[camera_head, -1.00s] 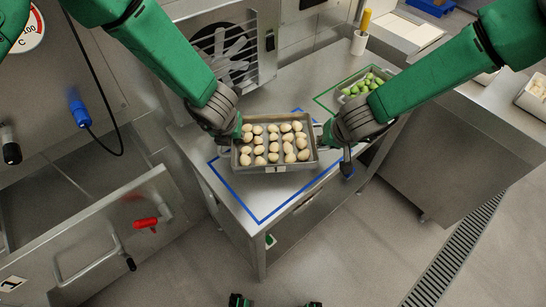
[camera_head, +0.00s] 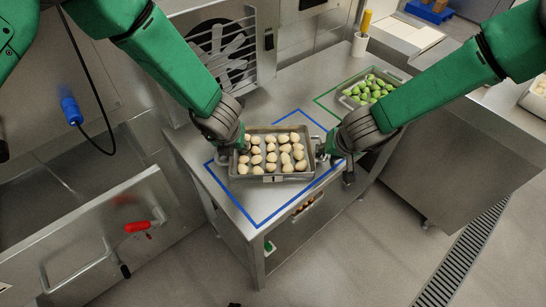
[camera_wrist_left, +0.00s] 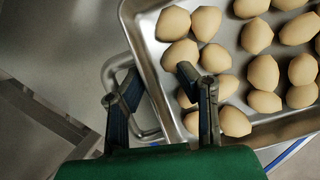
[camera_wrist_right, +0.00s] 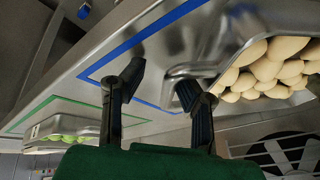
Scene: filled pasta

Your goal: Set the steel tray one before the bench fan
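The steel tray one (camera_head: 292,177), with a "1" label on its front, holds several cream pasta pieces and appears to rest on the steel table inside the blue outline (camera_head: 232,198). The bench fan (camera_head: 222,50) stands behind it. My left gripper (camera_head: 240,146) is at the tray's left end; in the left wrist view its spread fingers (camera_wrist_left: 163,105) straddle the tray's rim (camera_wrist_left: 165,100) by the handle (camera_wrist_left: 112,68). My right gripper (camera_head: 326,152) is at the right end; its fingers (camera_wrist_right: 160,95) are apart, one overlapping the tray's end handle (camera_wrist_right: 180,75).
A second tray (camera_head: 352,104) with green pasta stands at the back right in a green outline (camera_head: 325,101). A yellow-handled tool stands in a white holder (camera_head: 360,43) behind it. An open steel door with a red handle (camera_head: 138,226) is at left. The front of the table is clear.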

